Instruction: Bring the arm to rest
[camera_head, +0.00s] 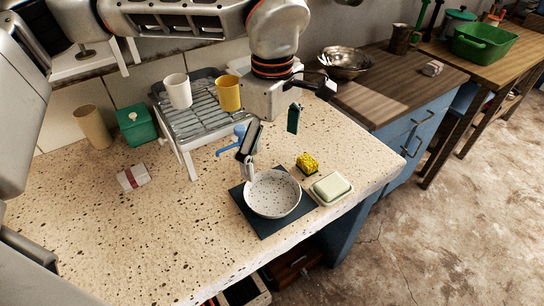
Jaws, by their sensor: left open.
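My left gripper (271,132) hangs over the counter, to the right of the drying rack. Its two dark fingers are wide apart, with nothing seen between them. The arm reaches in from the upper left, across the back of the counter. Below the gripper, a white speckled bowl (272,194) sits on a dark square mat (249,217). The near finger overlaps the view just above the bowl's far rim; I cannot tell how much height separates them. My right gripper is not in view.
A metal drying rack (193,125) holds a white cup (178,91) and a yellow cup (228,93). A yellow sponge (307,163) and a soap dish (331,189) lie right of the bowl. A green box (136,125) and beige cup (93,127) stand left. The front-left counter is clear.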

